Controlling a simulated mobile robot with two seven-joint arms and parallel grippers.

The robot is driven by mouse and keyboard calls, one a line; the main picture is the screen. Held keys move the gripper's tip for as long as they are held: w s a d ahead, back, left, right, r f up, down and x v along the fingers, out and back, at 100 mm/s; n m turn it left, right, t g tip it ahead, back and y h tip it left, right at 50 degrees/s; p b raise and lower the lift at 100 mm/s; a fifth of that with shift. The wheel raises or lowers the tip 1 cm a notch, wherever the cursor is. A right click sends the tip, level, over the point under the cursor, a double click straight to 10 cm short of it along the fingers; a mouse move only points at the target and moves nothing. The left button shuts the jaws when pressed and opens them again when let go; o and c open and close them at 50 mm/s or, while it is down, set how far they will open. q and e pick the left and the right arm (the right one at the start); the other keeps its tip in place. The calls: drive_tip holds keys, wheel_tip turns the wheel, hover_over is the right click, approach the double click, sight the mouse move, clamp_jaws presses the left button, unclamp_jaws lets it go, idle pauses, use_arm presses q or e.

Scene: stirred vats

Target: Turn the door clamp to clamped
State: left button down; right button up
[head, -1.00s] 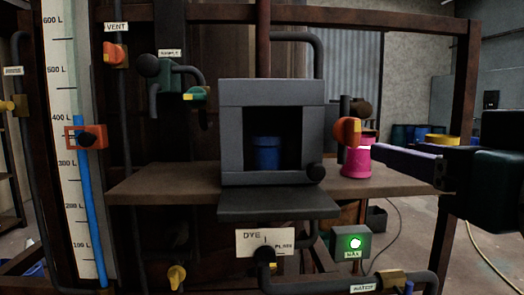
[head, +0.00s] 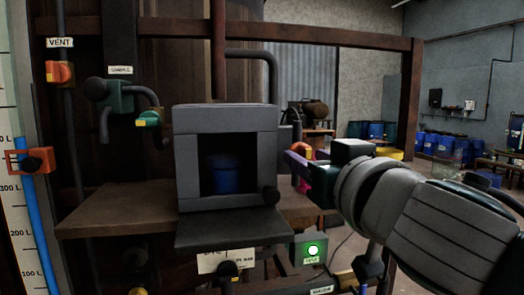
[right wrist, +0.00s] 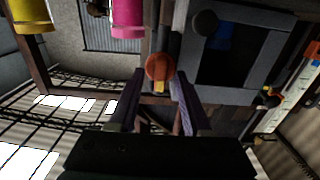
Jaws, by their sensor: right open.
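The grey box (head: 182,150) stands on a wooden shelf, its front open, with a blue container (head: 222,174) inside. A dark flap (head: 240,229) lies flat below the opening. An orange knob with a yellow mark, apparently the door clamp (head: 303,150), is beside the box's right side, partly hidden by my right gripper (head: 297,170). In the right wrist view the knob (right wrist: 159,66) appears between the tips of my open right gripper (right wrist: 157,82); whether they touch it I cannot tell. My left gripper is out of view.
The wooden shelf (head: 120,208) carries the box. A pink container (right wrist: 127,18) is near the clamp. Pipes and valves are at left.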

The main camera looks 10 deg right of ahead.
clamp_jaws()
idle(0.4)
